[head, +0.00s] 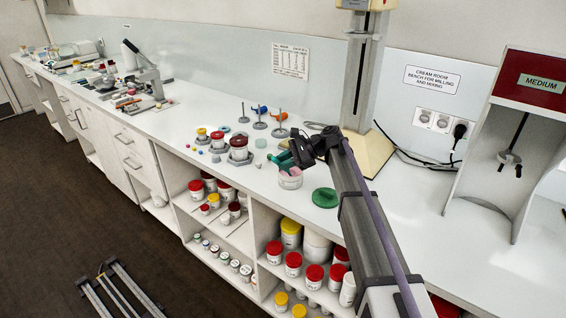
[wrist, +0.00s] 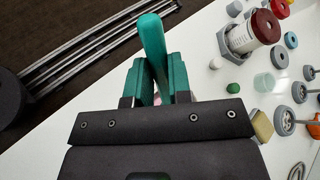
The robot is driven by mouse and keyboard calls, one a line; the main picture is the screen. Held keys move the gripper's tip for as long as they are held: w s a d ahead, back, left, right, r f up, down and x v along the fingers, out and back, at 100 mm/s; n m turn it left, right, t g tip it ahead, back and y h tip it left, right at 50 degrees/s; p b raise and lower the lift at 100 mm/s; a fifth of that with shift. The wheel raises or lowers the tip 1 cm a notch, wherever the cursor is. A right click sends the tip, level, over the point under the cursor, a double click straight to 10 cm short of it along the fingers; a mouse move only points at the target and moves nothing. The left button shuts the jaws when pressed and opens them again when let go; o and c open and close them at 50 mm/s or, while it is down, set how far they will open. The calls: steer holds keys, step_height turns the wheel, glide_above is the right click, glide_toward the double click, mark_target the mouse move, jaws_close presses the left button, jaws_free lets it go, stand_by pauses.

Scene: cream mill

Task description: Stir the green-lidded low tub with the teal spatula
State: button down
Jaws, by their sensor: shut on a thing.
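The low tub (head: 290,182) stands open on the bench in the head view, with pinkish contents at its mouth. Its green lid (head: 325,197) lies flat on the bench to the right of it. My gripper (head: 284,158) is just above the tub. In the wrist view my gripper (wrist: 156,85) is shut on the teal spatula (wrist: 152,42), whose handle sticks up between the green finger pads. The spatula's lower end is hidden, so I cannot tell whether it touches the contents.
Red-lidded jars in grey holders (head: 239,150) and several weights on stems (head: 279,125) stand left of and behind the tub. A tall stand with a cream base (head: 368,155) is at the back right. White bench (head: 400,200) is clear right of my arm.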

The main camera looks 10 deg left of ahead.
step_height(320, 180, up, 7)
steer(key=p, duration=0.7)
steer(key=shift+f, duration=0.15)
